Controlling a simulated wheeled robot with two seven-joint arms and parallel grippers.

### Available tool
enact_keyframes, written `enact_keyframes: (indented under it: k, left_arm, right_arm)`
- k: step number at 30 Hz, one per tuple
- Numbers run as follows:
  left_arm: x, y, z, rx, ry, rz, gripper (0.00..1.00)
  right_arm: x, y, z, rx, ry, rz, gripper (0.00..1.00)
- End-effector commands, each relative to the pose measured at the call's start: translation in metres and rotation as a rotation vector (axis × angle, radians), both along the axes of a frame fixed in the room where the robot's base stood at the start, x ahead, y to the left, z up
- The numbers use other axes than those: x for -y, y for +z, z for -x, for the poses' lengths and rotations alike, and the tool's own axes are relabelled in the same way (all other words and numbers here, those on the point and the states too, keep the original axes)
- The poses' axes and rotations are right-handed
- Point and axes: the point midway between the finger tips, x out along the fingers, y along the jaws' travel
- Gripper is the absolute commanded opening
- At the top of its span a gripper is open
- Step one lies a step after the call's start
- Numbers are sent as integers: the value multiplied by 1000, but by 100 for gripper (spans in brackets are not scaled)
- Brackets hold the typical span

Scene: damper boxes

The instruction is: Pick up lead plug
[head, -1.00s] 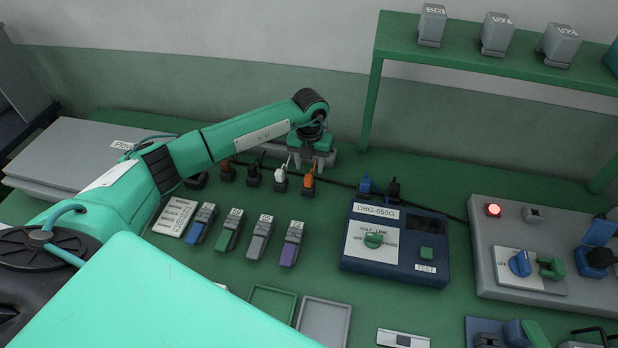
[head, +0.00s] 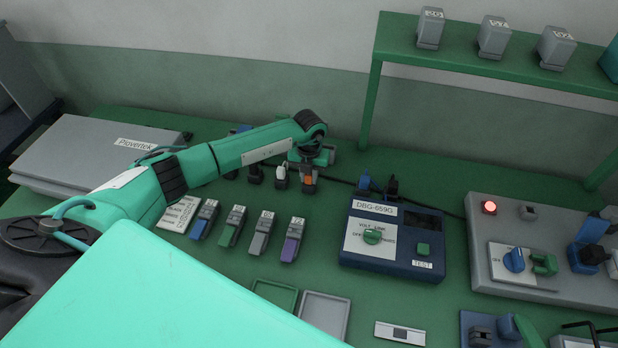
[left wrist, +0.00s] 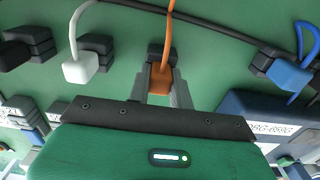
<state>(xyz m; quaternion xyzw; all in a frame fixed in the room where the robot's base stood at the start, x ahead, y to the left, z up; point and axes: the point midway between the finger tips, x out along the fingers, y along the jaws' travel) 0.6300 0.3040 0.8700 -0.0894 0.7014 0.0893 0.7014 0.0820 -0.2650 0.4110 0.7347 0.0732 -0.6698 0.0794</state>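An orange plug (left wrist: 162,73) with an orange lead sits in a black socket block; it also shows in the head view (head: 308,184). My left gripper (left wrist: 162,78) is down at this plug with one grey finger on each side. I cannot tell whether the fingers press on it. A white plug (left wrist: 79,70) with a white lead sits to the left in the left wrist view, and a blue plug (left wrist: 290,76) to the right. A black plug (head: 254,173) stands left of the white one in the head view. My right gripper is not in view.
A blue tester box (head: 395,236) stands right of the plugs, and a grey panel with a red lamp (head: 489,208) further right. Several small modules (head: 262,232) lie in front. A green shelf (head: 480,55) stands behind. Green and grey trays (head: 323,318) lie near the front.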

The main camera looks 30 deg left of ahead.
Motion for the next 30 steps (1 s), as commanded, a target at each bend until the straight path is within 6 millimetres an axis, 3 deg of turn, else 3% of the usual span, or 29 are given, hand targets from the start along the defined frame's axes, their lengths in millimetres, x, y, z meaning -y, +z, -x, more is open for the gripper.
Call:
enact_keyframes:
  k: [12,17,23,30]
  left_arm:
    - [0,1,0,1,0,0,0]
    - [0,11,-1,2,0,0,0]
    - [0,45,-2,5,-1,0,0]
    - [-1,115,-2,8,-1,0,0]
  right_arm:
    - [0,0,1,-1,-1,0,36]
    - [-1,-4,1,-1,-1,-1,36]
    - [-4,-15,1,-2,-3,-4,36]
    - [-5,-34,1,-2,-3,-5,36]
